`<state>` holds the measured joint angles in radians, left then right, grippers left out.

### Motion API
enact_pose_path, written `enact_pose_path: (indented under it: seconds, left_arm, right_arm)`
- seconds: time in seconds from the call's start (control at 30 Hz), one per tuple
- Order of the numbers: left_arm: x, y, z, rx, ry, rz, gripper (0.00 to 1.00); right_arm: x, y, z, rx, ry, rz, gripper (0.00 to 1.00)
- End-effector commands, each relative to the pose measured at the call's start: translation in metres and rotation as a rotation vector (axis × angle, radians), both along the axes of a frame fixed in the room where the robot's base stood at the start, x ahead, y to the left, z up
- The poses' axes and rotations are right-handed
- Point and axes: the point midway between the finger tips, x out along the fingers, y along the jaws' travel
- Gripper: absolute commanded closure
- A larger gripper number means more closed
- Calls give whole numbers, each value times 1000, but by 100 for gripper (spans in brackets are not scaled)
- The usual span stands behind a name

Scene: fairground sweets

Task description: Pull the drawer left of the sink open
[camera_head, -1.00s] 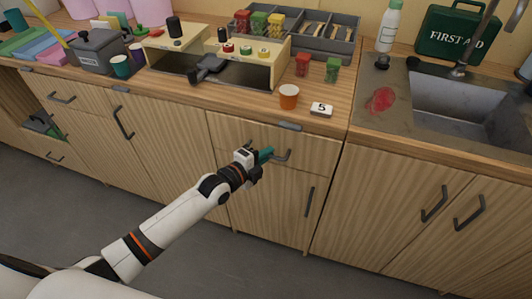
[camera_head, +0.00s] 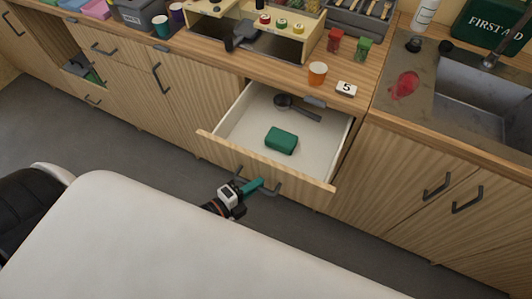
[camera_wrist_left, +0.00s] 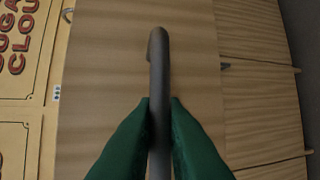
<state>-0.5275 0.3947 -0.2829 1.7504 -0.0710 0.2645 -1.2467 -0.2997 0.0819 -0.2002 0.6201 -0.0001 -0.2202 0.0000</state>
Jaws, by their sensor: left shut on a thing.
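The drawer (camera_head: 228,147) left of the sink (camera_head: 465,95) stands well open. Inside it lie a green block-like item (camera_head: 281,140) and a dark ladle-like utensil (camera_head: 300,110). My left gripper (camera_head: 262,185) is at the drawer's front, shut on its dark bar handle (camera_head: 270,190). In the left wrist view the handle (camera_wrist_left: 158,80) runs between the two green fingers (camera_wrist_left: 159,125), which touch it on both sides. My right gripper is not in view.
Closed cupboard doors (camera_head: 430,190) stand right of the drawer. Grey floor (camera_head: 120,160) is clear in front.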

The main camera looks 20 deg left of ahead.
Motion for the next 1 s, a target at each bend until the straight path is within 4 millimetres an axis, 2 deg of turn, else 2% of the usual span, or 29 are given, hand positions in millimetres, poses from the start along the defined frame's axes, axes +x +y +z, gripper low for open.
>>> enact_pose_path:
  seconds: [0.03, 0.1, 0.33, 0.57, 0.9, 0.93, 1.0]
  left_arm:
    - [-13, 0, 1, -2, 8, 2, 100]
    - [-26, 1, 1, -1, 6, 2, 100]
    - [-55, 2, 0, 1, 3, 1, 100]
    - [-66, 3, -1, 0, 1, 2, 100]
    - [-66, 3, -1, 0, 1, 1, 100]
    - [-66, 3, -1, 0, 1, 1, 88]
    - [-66, 3, -1, 0, 1, 1, 76]
  right_arm:
    - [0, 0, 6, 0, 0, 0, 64]
    - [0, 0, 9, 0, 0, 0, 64]
    - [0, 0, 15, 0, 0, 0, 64]
    - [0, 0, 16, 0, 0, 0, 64]
    - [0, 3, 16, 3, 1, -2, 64]
    - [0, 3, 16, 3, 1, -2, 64]
    - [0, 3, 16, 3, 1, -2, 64]
